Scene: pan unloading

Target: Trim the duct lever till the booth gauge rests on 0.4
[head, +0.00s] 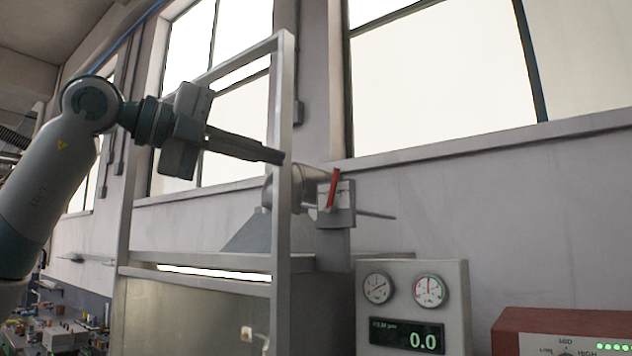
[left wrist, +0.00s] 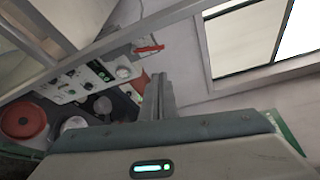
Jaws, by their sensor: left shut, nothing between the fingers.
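The duct lever (head: 333,188) has a red handle and stands nearly upright, tilted slightly right, against a small light plate on the duct. The red lever also shows in the left wrist view (left wrist: 149,49), above my fingers. The gauge box (head: 455,285) below it carries two round dials, a left one (head: 377,288) and a right one (head: 429,291). Its digital display (head: 407,335) reads 0.0. I cannot tell which dial is the booth gauge. My left gripper (head: 276,157) is shut and empty, pointing right, up and left of the lever, apart from it. My right gripper is out of view.
A grey booth frame (head: 281,200) has a post near my left fingertips. The metal duct (head: 290,190) runs behind it. A red box (head: 560,330) with green lights stands at the lower right. A cluttered bench (head: 60,330) is at lower left. The wall right of the lever is clear.

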